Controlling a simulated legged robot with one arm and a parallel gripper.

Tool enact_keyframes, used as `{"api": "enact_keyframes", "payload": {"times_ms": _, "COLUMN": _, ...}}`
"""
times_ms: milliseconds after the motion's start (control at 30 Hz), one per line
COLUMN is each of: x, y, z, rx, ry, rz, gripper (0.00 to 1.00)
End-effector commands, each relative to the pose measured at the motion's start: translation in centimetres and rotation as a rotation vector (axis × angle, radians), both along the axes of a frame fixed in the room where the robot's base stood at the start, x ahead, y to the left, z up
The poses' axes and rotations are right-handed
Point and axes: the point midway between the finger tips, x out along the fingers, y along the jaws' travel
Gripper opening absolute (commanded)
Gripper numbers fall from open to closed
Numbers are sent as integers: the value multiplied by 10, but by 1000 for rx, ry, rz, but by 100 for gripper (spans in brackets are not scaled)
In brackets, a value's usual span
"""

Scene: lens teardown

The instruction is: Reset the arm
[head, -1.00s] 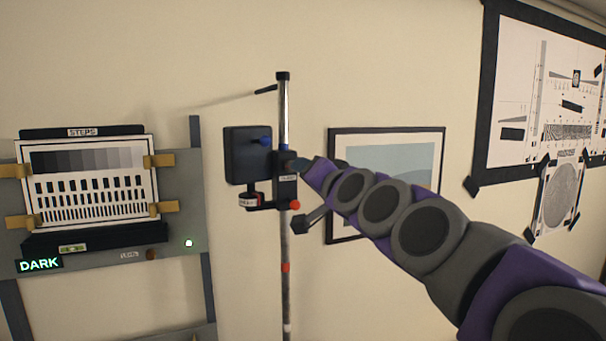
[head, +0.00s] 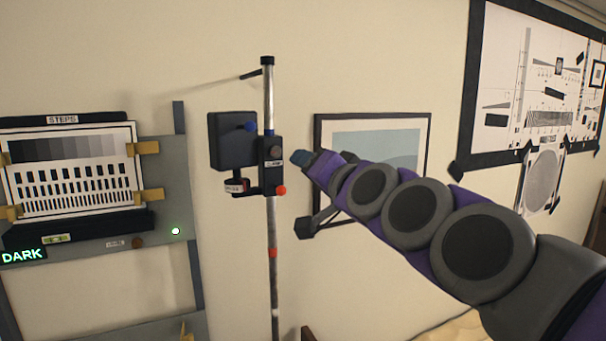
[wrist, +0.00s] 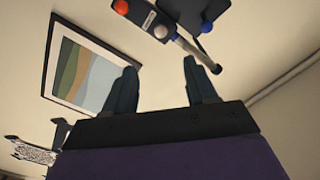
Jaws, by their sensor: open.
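My gripper (wrist: 160,88) shows in the wrist view with its two dark fingers spread apart and nothing between them. In the head view my arm reaches in from the lower right, and the gripper's teal end (head: 300,158) is just right of the clamp on the pole, with a gap between them. The pole (head: 272,225) stands upright and carries a black box (head: 231,140) and a clamp with a red knob (head: 281,190). The clamp also shows at the top of the wrist view (wrist: 150,18), beyond the fingers.
A test chart marked STEPS (head: 70,170) is held by tan clips on a grey board (head: 160,180) at left, beside a DARK sign (head: 22,256). A framed picture (head: 420,125) hangs behind my arm. Wall charts (head: 510,130) are at upper right.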

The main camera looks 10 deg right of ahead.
Motion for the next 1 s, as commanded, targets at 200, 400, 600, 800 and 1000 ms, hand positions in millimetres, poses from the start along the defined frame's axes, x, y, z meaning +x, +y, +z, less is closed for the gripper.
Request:
{"api": "enact_keyframes", "payload": {"times_ms": 200, "x": -15, "y": 36, "z": -66, "rx": -113, "ry": 142, "rz": 88, "gripper": 57}}
{"api": "enact_keyframes", "payload": {"times_ms": 400, "x": -63, "y": 77, "z": -190, "rx": -305, "ry": 426, "rz": 232, "gripper": 57}}
{"api": "enact_keyframes", "payload": {"times_ms": 600, "x": -133, "y": 85, "z": -310, "rx": -476, "ry": 740, "rz": 347, "gripper": 57}}
{"api": "enact_keyframes", "payload": {"times_ms": 800, "x": -226, "y": 66, "z": -410, "rx": -610, "ry": 1077, "rz": 436, "gripper": 57}}
{"api": "enact_keyframes", "payload": {"times_ms": 1000, "x": -316, "y": 37, "z": -473, "rx": -685, "ry": 1385, "rz": 493, "gripper": 57}}
